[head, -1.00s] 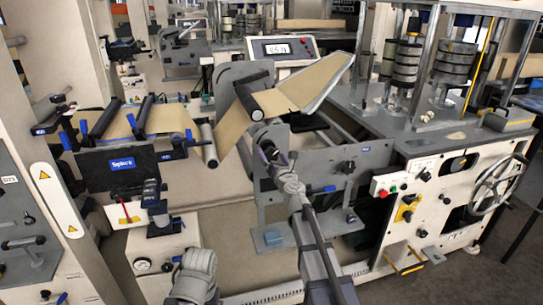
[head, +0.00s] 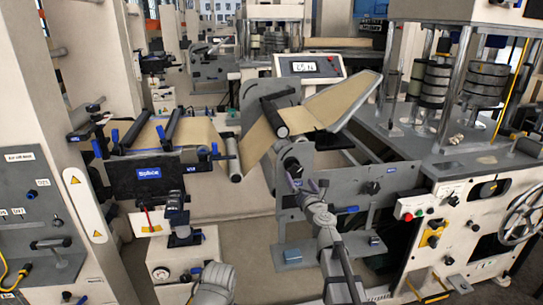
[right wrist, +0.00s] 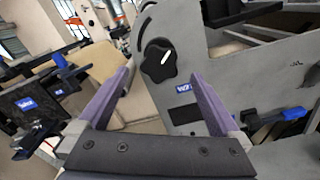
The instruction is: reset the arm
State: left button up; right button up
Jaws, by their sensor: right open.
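My right gripper (head: 306,186) is open and empty in the head view, in front of the grey side plate below the roller. Its two purple fingers also show in the right wrist view (right wrist: 165,95), spread apart, with a black knob (right wrist: 158,61) on a grey plate beyond them. My right arm (head: 328,240) reaches up from the bottom of the head view. A grey arm part of mine (head: 214,285) shows at the bottom edge, left of it; no left gripper fingers are visible.
Brown kraft web (head: 262,140) runs over dark rollers to a sloped plate. The splice table (head: 148,173) stands at left and a display (head: 307,66) behind. A control panel with red and green buttons (head: 410,209) and a handwheel (head: 522,215) are at right.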

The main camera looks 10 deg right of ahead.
aim_at(296, 173)
jog(key=w, duration=0.6)
jog(key=shift+w+a, duration=0.1)
jog(key=shift+w, duration=0.2)
jog(key=shift+s+n, duration=0.2)
jog(key=shift+n, duration=0.7)
